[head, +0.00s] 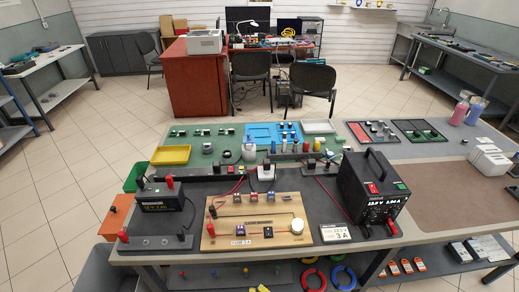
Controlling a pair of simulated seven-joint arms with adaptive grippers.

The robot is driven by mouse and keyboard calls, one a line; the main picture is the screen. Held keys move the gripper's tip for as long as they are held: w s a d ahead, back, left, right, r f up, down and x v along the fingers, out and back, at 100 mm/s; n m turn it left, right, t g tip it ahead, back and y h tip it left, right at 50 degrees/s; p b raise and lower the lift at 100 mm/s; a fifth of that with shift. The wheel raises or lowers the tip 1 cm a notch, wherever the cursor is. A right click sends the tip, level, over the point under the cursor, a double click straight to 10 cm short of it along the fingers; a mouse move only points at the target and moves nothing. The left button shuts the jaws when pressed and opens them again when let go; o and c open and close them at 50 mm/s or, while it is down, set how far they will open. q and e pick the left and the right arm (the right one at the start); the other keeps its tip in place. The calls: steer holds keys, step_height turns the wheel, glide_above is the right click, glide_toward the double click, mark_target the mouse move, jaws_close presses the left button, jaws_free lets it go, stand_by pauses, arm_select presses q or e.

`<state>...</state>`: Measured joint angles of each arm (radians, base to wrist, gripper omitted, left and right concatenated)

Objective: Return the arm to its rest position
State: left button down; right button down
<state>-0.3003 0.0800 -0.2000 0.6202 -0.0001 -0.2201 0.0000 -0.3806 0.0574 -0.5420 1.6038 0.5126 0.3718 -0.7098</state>
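Neither of my grippers shows in the head view, and no part of my arms can be made out for sure. The workbench stands in front of me with a dark mat (205,188) on it. A wooden circuit board (258,222) with small modules and a white round knob lies on the mat. A black power supply (372,190) with a lit display stands to its right. A black battery box (162,201) stands to its left. No coolant hoses can be made out.
A yellow tray (171,155), a blue tray (272,135) and a small display card (335,233) lie on the bench. Red and blue rings (343,278) show below the front edge. Pink and purple bottles (460,111) stand at right. A brown mat (440,185) at right is mostly clear.

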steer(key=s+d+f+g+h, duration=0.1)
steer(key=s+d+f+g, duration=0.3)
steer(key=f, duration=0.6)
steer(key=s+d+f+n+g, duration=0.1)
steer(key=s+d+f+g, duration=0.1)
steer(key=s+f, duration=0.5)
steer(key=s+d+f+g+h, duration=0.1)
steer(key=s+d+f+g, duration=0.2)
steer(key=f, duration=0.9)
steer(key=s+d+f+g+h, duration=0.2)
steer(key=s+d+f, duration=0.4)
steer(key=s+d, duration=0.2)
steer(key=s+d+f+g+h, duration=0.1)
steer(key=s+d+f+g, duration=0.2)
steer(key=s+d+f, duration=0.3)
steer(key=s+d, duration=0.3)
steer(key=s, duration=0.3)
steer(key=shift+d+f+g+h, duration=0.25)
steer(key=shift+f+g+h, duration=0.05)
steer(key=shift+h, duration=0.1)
